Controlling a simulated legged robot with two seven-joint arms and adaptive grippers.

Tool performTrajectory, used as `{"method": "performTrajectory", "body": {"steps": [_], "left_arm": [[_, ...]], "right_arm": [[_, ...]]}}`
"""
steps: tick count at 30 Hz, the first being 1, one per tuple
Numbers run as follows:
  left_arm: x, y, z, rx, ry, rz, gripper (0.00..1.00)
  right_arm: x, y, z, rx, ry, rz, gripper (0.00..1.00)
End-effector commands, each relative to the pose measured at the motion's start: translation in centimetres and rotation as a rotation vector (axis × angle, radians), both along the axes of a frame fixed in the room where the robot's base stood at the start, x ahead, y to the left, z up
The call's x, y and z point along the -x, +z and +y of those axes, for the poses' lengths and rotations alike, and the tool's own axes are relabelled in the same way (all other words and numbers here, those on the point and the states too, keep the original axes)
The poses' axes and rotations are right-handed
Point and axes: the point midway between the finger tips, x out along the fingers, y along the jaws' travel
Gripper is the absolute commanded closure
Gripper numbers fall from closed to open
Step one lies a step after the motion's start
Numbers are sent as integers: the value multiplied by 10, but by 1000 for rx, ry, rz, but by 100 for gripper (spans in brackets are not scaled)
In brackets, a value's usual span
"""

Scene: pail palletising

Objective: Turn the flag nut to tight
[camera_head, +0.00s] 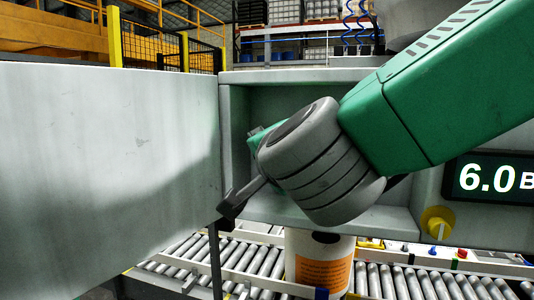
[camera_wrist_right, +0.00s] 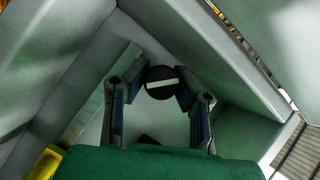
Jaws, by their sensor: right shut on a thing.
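The flag nut (camera_wrist_right: 162,83) is a dark round piece with a pale bar across its face, in the upper middle of the right wrist view. It sits at the back of a grey cabinet (camera_head: 238,125). The pale bar lies nearly level in this view, tilted slightly. My left gripper is in neither view.
The cabinet door (camera_head: 110,170) stands open at the left.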

Motion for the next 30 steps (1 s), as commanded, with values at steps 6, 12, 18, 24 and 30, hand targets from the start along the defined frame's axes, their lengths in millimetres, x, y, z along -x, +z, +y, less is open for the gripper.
{"method": "performTrajectory", "body": {"steps": [6, 12, 18, 24, 30], "left_arm": [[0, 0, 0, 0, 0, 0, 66], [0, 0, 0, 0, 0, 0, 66], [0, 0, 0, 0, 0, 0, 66], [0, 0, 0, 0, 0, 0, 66], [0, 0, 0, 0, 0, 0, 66]], "right_arm": [[3, -9, 3, 203, 11, 78, 100], [3, -11, 2, 373, 13, 137, 100], [3, -11, 2, 513, 15, 185, 100], [3, -11, 2, 617, 15, 218, 100], [3, -11, 1, 674, 14, 236, 100]]}}
